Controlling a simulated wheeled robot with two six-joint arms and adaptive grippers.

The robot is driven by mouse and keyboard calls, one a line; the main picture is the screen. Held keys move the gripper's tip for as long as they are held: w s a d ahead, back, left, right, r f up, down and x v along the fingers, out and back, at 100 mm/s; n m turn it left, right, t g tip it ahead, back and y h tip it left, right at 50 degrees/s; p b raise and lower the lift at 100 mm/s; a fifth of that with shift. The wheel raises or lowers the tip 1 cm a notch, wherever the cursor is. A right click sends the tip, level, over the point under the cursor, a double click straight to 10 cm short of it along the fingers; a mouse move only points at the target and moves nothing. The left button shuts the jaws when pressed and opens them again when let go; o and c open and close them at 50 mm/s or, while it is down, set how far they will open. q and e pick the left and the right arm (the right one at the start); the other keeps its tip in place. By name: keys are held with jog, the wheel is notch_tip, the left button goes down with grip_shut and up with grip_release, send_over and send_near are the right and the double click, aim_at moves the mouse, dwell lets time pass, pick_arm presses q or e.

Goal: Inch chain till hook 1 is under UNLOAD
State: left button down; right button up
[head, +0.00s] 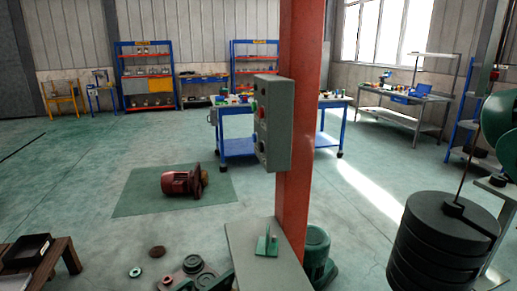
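A grey control box (273,122) with several buttons is fixed to a red upright post (304,140). The box is seen at an angle, and I cannot read any marking on it. I cannot make out a chain, a numbered hook or an UNLOAD sign in the head view. A stack of black slotted weights (440,245) is at the lower right, with a thin rod (465,165) rising from it. Neither of my grippers shows in the view.
A grey bench top (245,272) with a small green bracket (267,243) is below the box. A red motor (182,183) lies on a green mat (150,205). Loose discs lie at the bottom. A blue workbench (237,145) stands behind the post. Floor is open at left.

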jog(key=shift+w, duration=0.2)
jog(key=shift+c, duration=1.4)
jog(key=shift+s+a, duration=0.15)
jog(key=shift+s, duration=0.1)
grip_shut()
